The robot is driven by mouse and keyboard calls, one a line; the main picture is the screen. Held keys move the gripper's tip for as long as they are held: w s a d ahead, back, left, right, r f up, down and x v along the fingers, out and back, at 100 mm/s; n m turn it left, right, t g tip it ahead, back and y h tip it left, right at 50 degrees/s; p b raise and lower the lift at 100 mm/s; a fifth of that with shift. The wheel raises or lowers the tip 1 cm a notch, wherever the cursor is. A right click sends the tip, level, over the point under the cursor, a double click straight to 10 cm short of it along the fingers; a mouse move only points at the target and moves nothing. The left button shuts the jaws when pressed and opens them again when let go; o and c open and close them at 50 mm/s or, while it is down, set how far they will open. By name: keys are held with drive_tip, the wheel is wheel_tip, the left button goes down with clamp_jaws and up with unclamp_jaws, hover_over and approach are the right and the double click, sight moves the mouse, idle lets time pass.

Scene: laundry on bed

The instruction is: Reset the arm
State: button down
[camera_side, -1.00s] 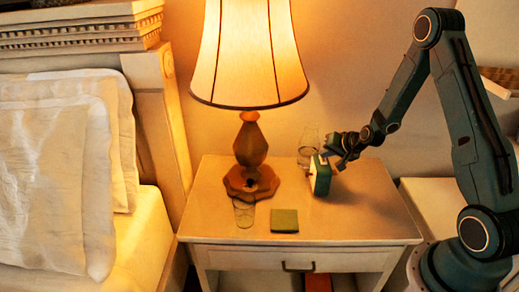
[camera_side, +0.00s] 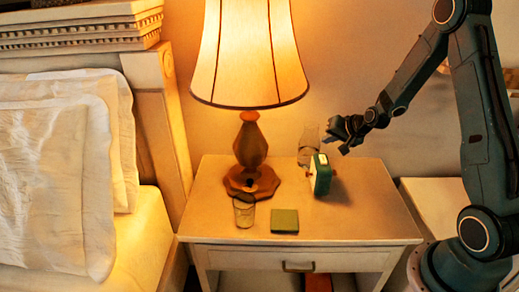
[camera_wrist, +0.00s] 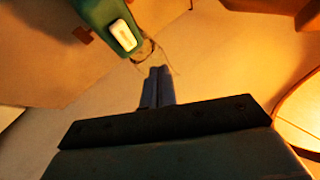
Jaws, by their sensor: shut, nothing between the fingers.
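My gripper (camera_side: 338,146) is shut and empty, raised above the back right of the nightstand (camera_side: 230,228). In the wrist view its closed fingers (camera_wrist: 158,75) point at the tabletop. A green and white clock-like object (camera_side: 320,175) stands upright on the nightstand, just below and left of my gripper and apart from it. It also shows at the top of the wrist view (camera_wrist: 112,25), ahead and left of the fingers. A clear glass (camera_side: 308,150) stands behind it, close to my gripper in the side view.
A lit lamp (camera_side: 250,60) stands at the nightstand's back left. A second glass (camera_side: 244,211) and a flat green square (camera_side: 284,221) lie toward the front. The bed (camera_side: 140,245) is at the left. The right front of the nightstand is clear.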

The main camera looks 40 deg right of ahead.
drive_tip(key=shift+r, duration=0.25)
drive_tip(key=shift+a+r, duration=0.3)
drive_tip(key=s+a+r+n+g+y, duration=0.15)
drive_tip(key=s+a+r+n, duration=0.55)
drive_tip(key=a+r, duration=0.75)
drive_tip(key=s+a+r+n+g, duration=0.1)
drive_tip(key=s+a+r+n, duration=0.1)
drive_tip(key=s, duration=0.8)
drive_tip(key=s+a+r+n+g, duration=0.1)
drive_tip(key=s+a+r, duration=0.3)
drive_tip(key=s, duration=0.6)
drive_tip(key=shift+s+a+n, duration=0.25)
drive_tip(key=shift+n, duration=0.15)
